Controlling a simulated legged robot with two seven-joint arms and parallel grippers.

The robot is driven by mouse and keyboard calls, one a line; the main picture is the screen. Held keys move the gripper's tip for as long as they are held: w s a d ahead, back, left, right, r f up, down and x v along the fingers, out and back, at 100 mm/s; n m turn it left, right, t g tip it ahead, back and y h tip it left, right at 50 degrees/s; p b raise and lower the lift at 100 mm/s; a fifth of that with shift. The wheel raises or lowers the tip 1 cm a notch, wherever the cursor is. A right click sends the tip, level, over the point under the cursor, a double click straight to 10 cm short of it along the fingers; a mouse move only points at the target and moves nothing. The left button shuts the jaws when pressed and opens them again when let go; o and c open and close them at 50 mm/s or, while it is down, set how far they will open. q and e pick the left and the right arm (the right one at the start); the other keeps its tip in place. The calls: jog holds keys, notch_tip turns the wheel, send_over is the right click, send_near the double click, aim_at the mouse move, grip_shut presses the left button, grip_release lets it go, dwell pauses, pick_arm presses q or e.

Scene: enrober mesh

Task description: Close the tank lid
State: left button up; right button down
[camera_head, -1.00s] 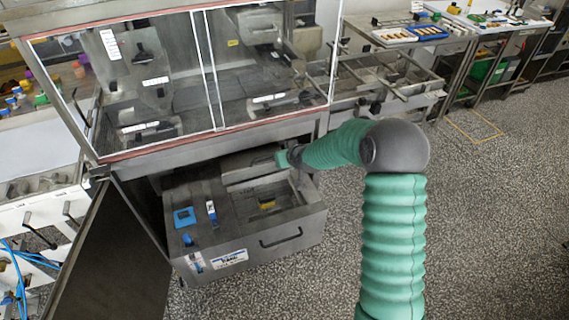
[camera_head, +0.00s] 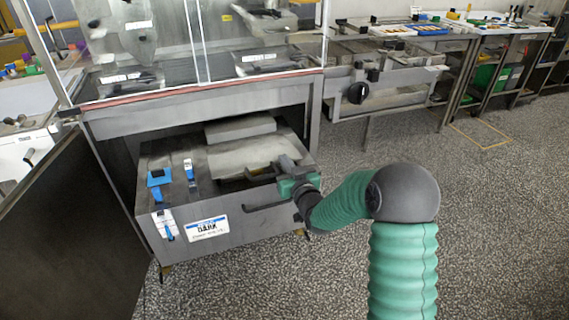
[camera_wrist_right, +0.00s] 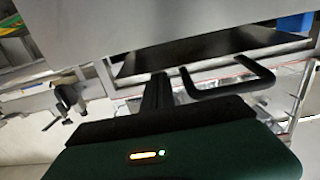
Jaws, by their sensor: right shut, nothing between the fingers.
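The tank (camera_head: 225,235) is a grey steel box with a DARK label, standing partly out from under the machine. Its lid (camera_head: 240,155) is a pale grey plate over the top opening. A dark gap shows under its front edge, so I cannot tell whether it lies fully flat. My right gripper (camera_head: 277,177) is shut and empty at the lid's front right corner, above the tank's front handle (camera_head: 265,207). Whether it touches the lid is unclear. In the right wrist view its dark fingers (camera_wrist_right: 156,92) point beside a black loop handle (camera_wrist_right: 240,82). My left gripper is not visible.
A raised grey block (camera_head: 240,129) sits behind the lid. Blue-topped fittings (camera_head: 160,178) stand on the tank's left. The glass-fronted machine (camera_head: 200,95) overhangs the back, and an open dark door panel (camera_head: 75,235) stands at left. The floor (camera_head: 480,220) at right is clear.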

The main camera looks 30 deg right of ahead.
jog(key=shift+s+a+f+b, duration=0.15)
jog(key=shift+f+b, duration=0.35)
jog(key=shift+f, duration=0.45)
jog(key=shift+s, duration=0.1)
